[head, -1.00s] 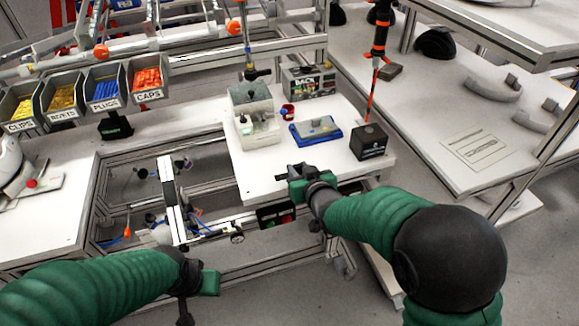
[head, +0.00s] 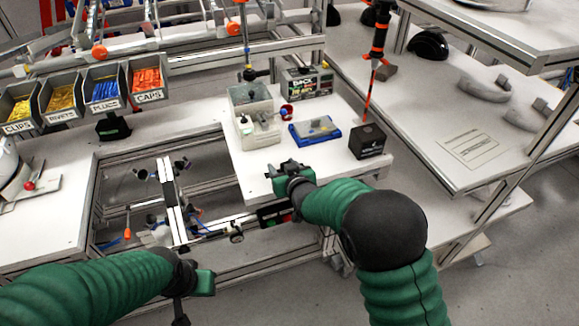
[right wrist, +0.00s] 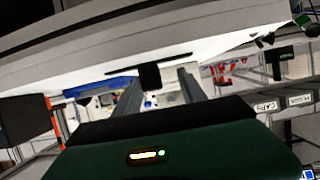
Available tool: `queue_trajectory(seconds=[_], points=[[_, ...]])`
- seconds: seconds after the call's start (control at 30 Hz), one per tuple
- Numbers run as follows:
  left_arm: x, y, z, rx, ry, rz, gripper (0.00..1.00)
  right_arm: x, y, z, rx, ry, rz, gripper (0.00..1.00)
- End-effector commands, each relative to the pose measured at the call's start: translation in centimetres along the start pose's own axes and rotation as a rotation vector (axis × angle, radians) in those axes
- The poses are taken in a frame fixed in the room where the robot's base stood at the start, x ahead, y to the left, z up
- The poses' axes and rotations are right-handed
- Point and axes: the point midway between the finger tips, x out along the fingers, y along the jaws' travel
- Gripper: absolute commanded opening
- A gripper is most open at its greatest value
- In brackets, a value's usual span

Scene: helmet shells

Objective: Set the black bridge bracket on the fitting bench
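The fitting bench (head: 335,160) is the white-topped bench at the middle of the head view. My right gripper (head: 287,172) is over its front edge, its arm coming from the right. A dark piece at its fingertips appears to be the black bridge bracket (head: 292,165). In the right wrist view it shows as a thin dark bar with a black block (right wrist: 150,76) between the grey fingers (right wrist: 160,88), close to the white bench surface. Contact with the bench is unclear. My left gripper (head: 190,290) is low at the left, away from the bench; its fingers are hardly visible.
Labelled bins (head: 104,90) are at the left. The right-hand table (head: 430,120) holds grey curved parts (head: 485,90) and a black shell (head: 428,43). The bench front is mostly clear.

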Motion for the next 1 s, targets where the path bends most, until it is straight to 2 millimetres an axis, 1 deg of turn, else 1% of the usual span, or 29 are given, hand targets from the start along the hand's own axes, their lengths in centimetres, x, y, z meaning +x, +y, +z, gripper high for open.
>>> queue_trajectory(seconds=[0.2,0.27,0.37,0.6,0.7,0.83,1.0], points=[[-0.1,-0.1,0.0,-0.002,0.000,0.000,0.36,-0.2,0.5,0.0,0.006,0.001,-0.001,0.48],[-0.1,-0.1,0.0,-0.002,0.000,0.000,0.36,-0.6,0.8,0.0,0.008,0.003,-0.002,0.48],[0.1,0.0,0.0,-0.001,0.000,0.000,0.36,-2.2,1.1,0.0,0.011,0.004,-0.002,0.48],[0.5,0.0,0.1,0.000,0.000,0.000,0.36,-8.3,0.6,-0.1,0.007,0.004,-0.001,0.48],[0.5,0.0,0.1,0.000,0.000,0.000,0.36,-10.3,0.4,-0.1,0.004,0.003,-0.002,0.48],[0.6,0.0,0.1,-0.001,0.000,0.000,0.36,-11.8,0.3,-0.1,0.004,0.002,-0.002,0.48],[0.6,0.0,0.1,-0.001,0.000,0.000,0.36,-12.3,0.7,0.1,0.007,-0.003,0.001,0.48]])
